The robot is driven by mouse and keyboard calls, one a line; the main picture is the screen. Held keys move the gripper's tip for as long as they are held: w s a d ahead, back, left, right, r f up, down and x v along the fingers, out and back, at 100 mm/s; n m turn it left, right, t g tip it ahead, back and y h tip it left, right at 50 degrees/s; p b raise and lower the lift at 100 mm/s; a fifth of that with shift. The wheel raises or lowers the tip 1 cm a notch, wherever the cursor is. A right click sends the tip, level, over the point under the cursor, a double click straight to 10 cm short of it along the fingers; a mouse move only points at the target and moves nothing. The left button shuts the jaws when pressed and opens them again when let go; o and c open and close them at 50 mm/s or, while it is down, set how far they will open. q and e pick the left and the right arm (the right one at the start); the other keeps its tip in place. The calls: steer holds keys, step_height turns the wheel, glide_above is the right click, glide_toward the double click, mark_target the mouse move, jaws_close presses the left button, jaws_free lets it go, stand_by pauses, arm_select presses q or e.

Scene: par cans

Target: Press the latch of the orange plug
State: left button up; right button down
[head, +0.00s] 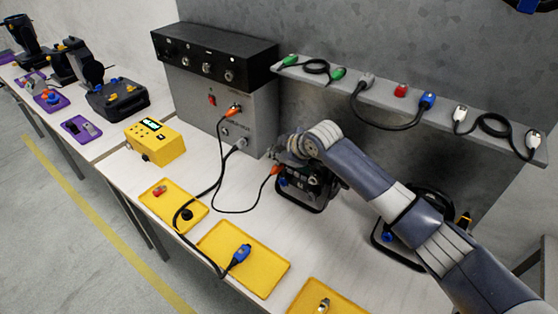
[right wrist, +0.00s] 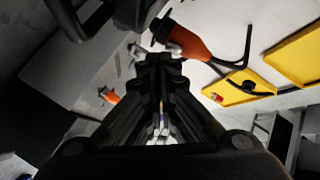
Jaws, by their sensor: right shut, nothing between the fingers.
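An orange plug (head: 276,170) is at the black par can (head: 310,190) on the table, with a black cable running from it. My right gripper (head: 282,152) is just above this plug, partly hidden by my wrist. In the right wrist view the orange plug (right wrist: 192,42) is large, with a small grey part (right wrist: 174,48) at its side. My right fingers (right wrist: 160,62) are shut and empty, with their tips close to that grey part; I cannot tell if they touch. A second orange plug (head: 235,109) sits in the grey box; it also shows in the right wrist view (right wrist: 110,96). My left gripper is not seen.
The grey box (head: 262,115) stands behind, with a black unit on top. A yellow device (head: 155,142) is at left. Yellow trays (head: 212,242) lie along the front edge, one under a blue plug (head: 240,255). A grey shelf (head: 335,88) with cables runs behind.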

mark_target(277, 164)
steer(key=shift+r, duration=0.35)
step_height(277, 164, up, 5)
steer(key=p, duration=0.5)
steer(key=shift+r, duration=0.1)
stand_by(0.4)
